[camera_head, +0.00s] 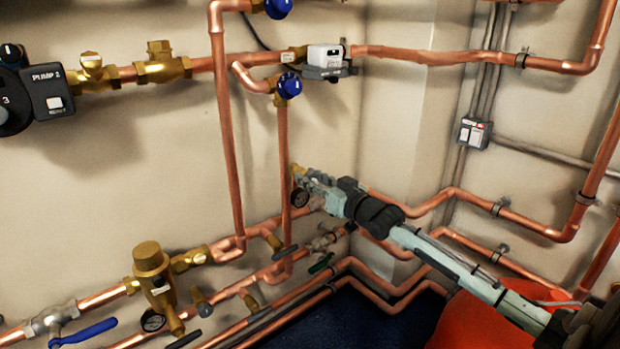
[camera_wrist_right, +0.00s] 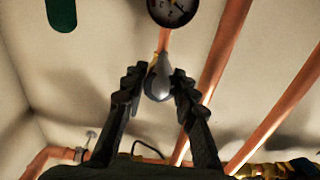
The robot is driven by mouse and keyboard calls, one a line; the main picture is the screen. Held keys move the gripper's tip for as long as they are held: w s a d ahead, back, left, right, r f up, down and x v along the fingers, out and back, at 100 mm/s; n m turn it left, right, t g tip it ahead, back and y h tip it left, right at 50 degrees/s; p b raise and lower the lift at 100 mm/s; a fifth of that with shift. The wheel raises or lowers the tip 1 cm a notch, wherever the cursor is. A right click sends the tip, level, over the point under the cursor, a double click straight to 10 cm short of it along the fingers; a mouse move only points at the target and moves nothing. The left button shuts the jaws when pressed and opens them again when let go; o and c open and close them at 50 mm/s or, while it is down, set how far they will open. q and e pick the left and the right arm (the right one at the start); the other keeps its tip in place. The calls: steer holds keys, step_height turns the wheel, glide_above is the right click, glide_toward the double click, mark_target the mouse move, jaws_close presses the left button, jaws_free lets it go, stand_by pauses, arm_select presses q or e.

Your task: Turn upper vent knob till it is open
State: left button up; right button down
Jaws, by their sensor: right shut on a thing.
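My right gripper (camera_head: 305,180) reaches in from the lower right to the vertical copper pipe by the corner. In the right wrist view its two black fingers (camera_wrist_right: 157,88) are closed around a small grey rounded knob (camera_wrist_right: 158,78) on a brass stem. I take this as the upper vent knob; its open or shut position cannot be told. In the head view the gripper hides it. A round dial gauge (camera_head: 299,198) sits just below the fingertips, and it also shows in the right wrist view (camera_wrist_right: 172,10). My left gripper is not in view.
Copper pipes run along both walls. Blue knobs (camera_head: 290,85) sit above my gripper. A brass valve body (camera_head: 150,265) and a blue lever (camera_head: 85,332) are at lower left. A green handle (camera_head: 321,263) is below the gripper. An orange-red object (camera_head: 465,322) stands at lower right.

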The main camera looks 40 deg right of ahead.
steer(key=c, duration=1.2)
jaws_free()
steer(key=shift+s, duration=0.1)
steer(key=s, duration=0.8)
steer(key=s+d, duration=0.1)
steer(key=s, duration=0.2)
steer(key=shift+s, duration=0.4)
